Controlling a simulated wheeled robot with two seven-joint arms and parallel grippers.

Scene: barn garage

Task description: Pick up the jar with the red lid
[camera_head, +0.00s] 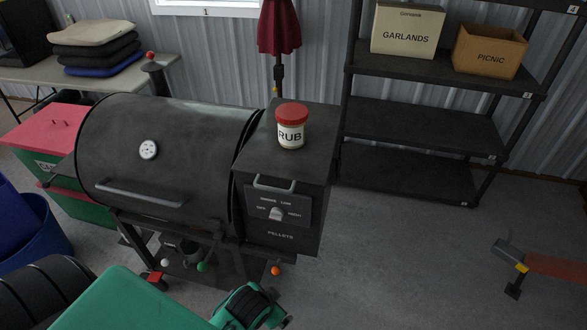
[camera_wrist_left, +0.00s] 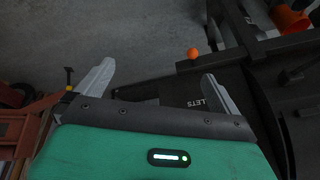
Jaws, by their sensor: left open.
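The jar with the red lid (camera_head: 291,134) stands upright on the flat top of the black pellet box (camera_head: 262,150) at the right end of the grill. It has a white label reading "RUB". My left gripper (camera_wrist_left: 156,88) is open in the left wrist view, with its two grey fingers wide apart and nothing between them. The front of the pellet box (camera_wrist_left: 205,100) shows beyond the fingers, and the jar is not in that view. In the head view my green left arm comes in at the bottom left, low in front of the grill; its fingertips cannot be made out. My right gripper is not in view.
The grill's barrel (camera_head: 165,150) and front handle lie left of the pellet box. Black shelves (camera_head: 420,125) hold a GARLANDS box (camera_head: 407,30) and a PICNIC box (camera_head: 489,52). An orange ball (camera_head: 276,270) is below the box.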

